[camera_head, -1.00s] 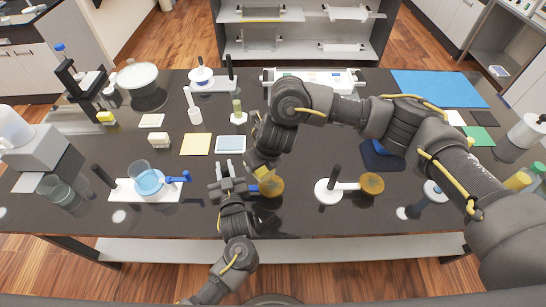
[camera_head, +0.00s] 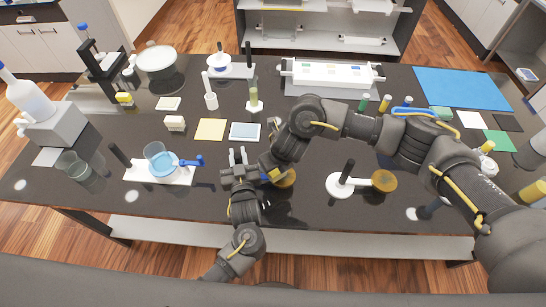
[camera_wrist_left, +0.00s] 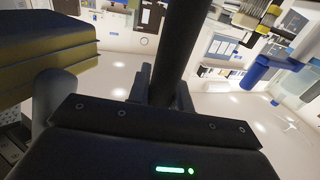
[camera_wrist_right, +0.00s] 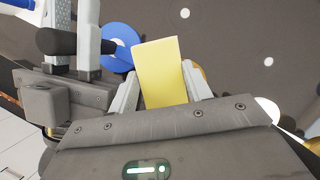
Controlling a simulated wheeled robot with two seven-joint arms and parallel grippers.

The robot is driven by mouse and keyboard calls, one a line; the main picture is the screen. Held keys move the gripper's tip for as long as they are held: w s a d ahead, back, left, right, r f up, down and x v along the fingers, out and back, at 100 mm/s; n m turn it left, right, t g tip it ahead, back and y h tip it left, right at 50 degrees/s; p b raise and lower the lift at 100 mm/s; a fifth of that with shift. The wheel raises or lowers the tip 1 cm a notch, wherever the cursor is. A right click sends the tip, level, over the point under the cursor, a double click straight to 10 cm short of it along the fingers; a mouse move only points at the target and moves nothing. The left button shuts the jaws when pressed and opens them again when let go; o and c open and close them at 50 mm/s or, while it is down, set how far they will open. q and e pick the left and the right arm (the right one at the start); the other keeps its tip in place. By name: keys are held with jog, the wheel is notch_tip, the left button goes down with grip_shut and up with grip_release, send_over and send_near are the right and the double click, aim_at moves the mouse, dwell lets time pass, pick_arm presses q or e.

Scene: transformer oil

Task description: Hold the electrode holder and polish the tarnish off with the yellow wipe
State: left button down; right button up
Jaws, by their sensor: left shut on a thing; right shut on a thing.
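My left gripper (camera_head: 238,158) is above the front middle of the table, shut on the black handle of the electrode holder (camera_wrist_left: 178,45). That handle also shows between its pale fingers in the right wrist view (camera_wrist_right: 60,42). My right gripper (camera_wrist_right: 158,95) is shut on the yellow wipe (camera_wrist_right: 158,65), which sticks out beyond its fingers. In the head view the right gripper (camera_head: 270,174) is close to the right of the left one. A brown, tarnished-looking disc (camera_head: 287,178) is partly hidden behind it. I cannot tell whether the wipe touches the disc.
A white base with a black post (camera_head: 340,183) and another brown disc (camera_head: 384,181) stand to the right. A white tray with a beaker (camera_head: 160,170) is at left. A yellow sheet (camera_head: 210,130) and pale blue pad (camera_head: 244,132) lie behind. A blue mat (camera_head: 462,87) is far right.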

pick_arm(q)
jog(key=shift+s+f, duration=0.1)
jog(key=shift+f, duration=0.2)
pick_arm(e)
jog(key=shift+f, duration=0.75)
jog(key=shift+d+f, duration=0.1)
jog(key=shift+d, duration=3.4)
jog(key=shift+a, duration=3.5)
jog(key=shift+r, duration=4.1)
pick_arm(q)
jog(key=shift+r, duration=0.1)
jog(key=c, duration=1.6)
grip_release()
jog(key=o, duration=0.4)
jog(key=shift+w, duration=0.2)
pick_arm(e)
jog(key=shift+w+f, duration=0.1)
jog(key=shift+w, duration=0.05)
pick_arm(q)
jog(key=shift+s+r, duration=0.1)
